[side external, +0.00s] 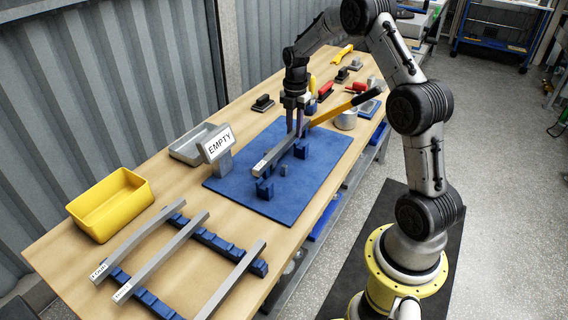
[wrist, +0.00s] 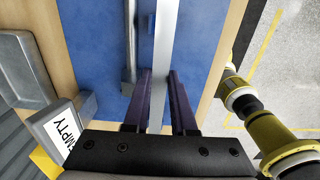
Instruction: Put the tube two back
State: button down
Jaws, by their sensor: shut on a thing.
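A square silver tube (side external: 272,157) with a white label on its near end lies over the blue mat, along blue support blocks (side external: 265,188). I cannot read the label or tell whether the tube rests on the blocks or is just above them. My gripper (side external: 297,130) points down with its fingers on either side of the tube, shut on it. The tube (wrist: 163,50) runs between the two dark fingertips (wrist: 160,75) in the wrist view. Blue notched rails (side external: 215,242) at the near left carry silver tubes (side external: 165,255), two at left and one (side external: 235,280) at right, with a gap between.
A yellow bin (side external: 110,204), a grey tray (side external: 190,145) and an "EMPTY" sign (side external: 217,147) stand along the left. A yellow-handled tool (side external: 340,107), a metal cup (side external: 345,120) and brushes lie beyond the mat (side external: 320,175). The mat's near right part is clear.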

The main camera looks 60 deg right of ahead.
dwell(0.3)
jog(key=shift+a+r, duration=0.1)
jog(key=shift+a, duration=0.15)
jog(key=w+a+r+n, duration=0.1)
jog(key=w+a+n, duration=0.15)
jog(key=a, duration=0.85)
jog(key=w+a+n, duration=0.2)
jog(key=w+a, duration=0.2)
jog(key=a, duration=0.7)
jog(key=s+a+n, duration=0.1)
jog(key=a+n, duration=0.1)
jog(key=a, duration=0.8)
jog(key=s+a+r+n, duration=0.1)
jog(key=s+a+n, duration=0.1)
jog(key=a, duration=0.9)
jog(key=shift+s+r, duration=0.15)
jog(key=shift+s, duration=0.05)
jog(key=shift+a+n, duration=0.1)
jog(key=shift+n, duration=0.15)
notch_tip(320, 180, down, 7)
